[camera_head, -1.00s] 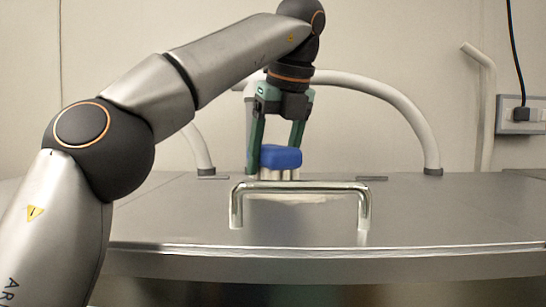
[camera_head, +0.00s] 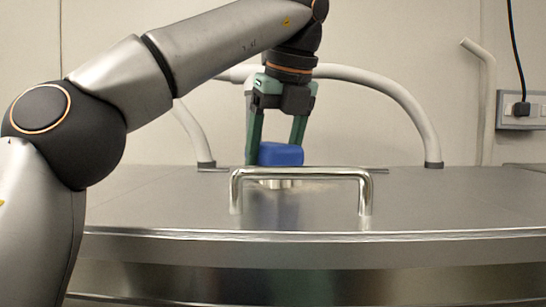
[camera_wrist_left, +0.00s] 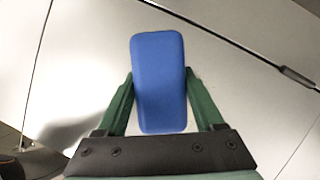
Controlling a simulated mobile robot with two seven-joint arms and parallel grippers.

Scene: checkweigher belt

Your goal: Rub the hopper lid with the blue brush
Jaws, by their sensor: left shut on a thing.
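My left gripper (camera_head: 275,148) is shut on the blue brush (camera_head: 281,154), one green finger on each side of its block. The brush is upright, with its pale bristles pointing down, behind the lid's handle (camera_head: 300,173). The handle bar hides part of the bristles. The bristles are at or very near the metal hopper lid (camera_head: 440,205); I cannot tell for sure whether they touch. In the left wrist view the blue brush back (camera_wrist_left: 160,80) lies between the fingers, over the lid (camera_wrist_left: 245,100). My right gripper is not in view.
A pale curved tube (camera_head: 390,95) arches behind the lid. A wall socket with a black plug and cable (camera_head: 521,108) is at the right. A thin dark bar with a thicker end (camera_wrist_left: 298,77) crosses the wrist view's upper right. The lid's right side is clear.

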